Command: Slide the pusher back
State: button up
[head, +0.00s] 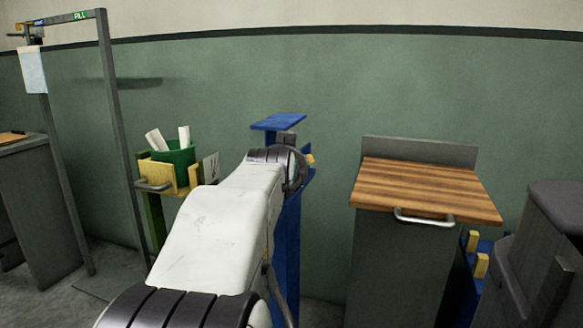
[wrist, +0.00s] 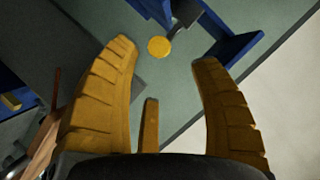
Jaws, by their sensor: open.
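My gripper (wrist: 164,55) is open in the wrist view, with its two ribbed yellow fingers spread and nothing seen between their tips. A round yellow disc (wrist: 158,47), which may be the pusher's knob, shows beyond the gap between the fingertips, beside blue parts (wrist: 228,45). I cannot tell its distance. A narrow yellow bar (wrist: 150,125) stands between the finger bases; I cannot tell what it belongs to. In the head view a blue stand with a flat top plate (head: 278,122) rises behind my arm, which hides much of it. A pusher cannot be clearly made out there.
A grey cabinet with a striped wooden top (head: 425,187) and a metal handle stands to the right. A green bin (head: 174,155) with white rolls stands to the left, near a grey post frame (head: 110,110). A dark grey unit (head: 550,225) is at far right.

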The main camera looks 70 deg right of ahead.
jog(key=shift+v, duration=1.4)
jog(key=shift+r, duration=0.1)
